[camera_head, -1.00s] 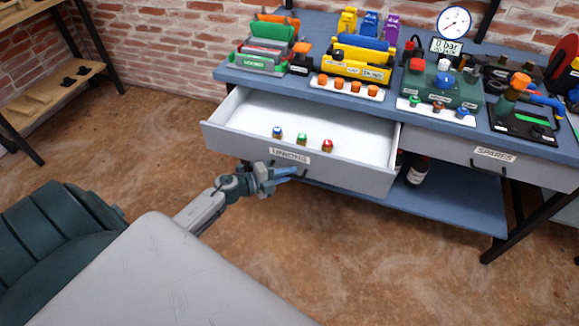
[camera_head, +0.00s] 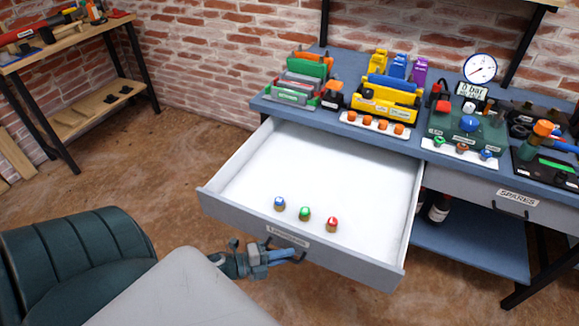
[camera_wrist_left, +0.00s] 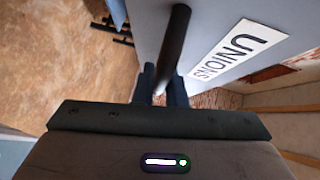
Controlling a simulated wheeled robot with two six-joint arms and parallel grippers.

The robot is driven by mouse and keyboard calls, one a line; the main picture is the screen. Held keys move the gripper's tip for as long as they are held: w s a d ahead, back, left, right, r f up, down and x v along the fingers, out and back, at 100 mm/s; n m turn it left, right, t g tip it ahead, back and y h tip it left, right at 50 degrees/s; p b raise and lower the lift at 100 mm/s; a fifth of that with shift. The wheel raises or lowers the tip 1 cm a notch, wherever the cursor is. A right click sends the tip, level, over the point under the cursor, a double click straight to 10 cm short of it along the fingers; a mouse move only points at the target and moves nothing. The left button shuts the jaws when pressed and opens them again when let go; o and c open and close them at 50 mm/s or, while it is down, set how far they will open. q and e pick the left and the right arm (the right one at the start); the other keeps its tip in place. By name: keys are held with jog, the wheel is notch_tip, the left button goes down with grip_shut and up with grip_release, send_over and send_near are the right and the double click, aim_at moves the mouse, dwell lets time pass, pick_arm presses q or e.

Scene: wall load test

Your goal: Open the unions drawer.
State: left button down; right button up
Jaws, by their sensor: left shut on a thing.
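The unions drawer (camera_head: 315,178) is pulled well out of the blue workbench, its white inside showing. Three small brass fittings stand in it near the front, with a blue top (camera_head: 279,204), a green top (camera_head: 305,214) and a red top (camera_head: 332,224). My left gripper (camera_head: 292,256) is at the drawer front and shut on the dark bar handle (camera_wrist_left: 174,45). The UNIONS label (camera_wrist_left: 229,53) shows beside the handle in the left wrist view. My right gripper is not in view.
The workbench top (camera_head: 268,104) carries coloured racks, a pressure gauge (camera_head: 480,68) and a green test unit. The closed spares drawer (camera_head: 470,190) is at the right. A dark bottle (camera_head: 438,208) stands on the lower shelf. A wooden shelf unit (camera_head: 88,110) stands at the left.

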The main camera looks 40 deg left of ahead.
pick_arm(q)
jog(key=shift+s+d, duration=0.1)
jog(key=shift+s, duration=0.15)
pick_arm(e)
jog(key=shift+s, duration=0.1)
pick_arm(q)
jog(key=c, duration=1.8)
grip_release()
jog(key=shift+o, duration=0.2)
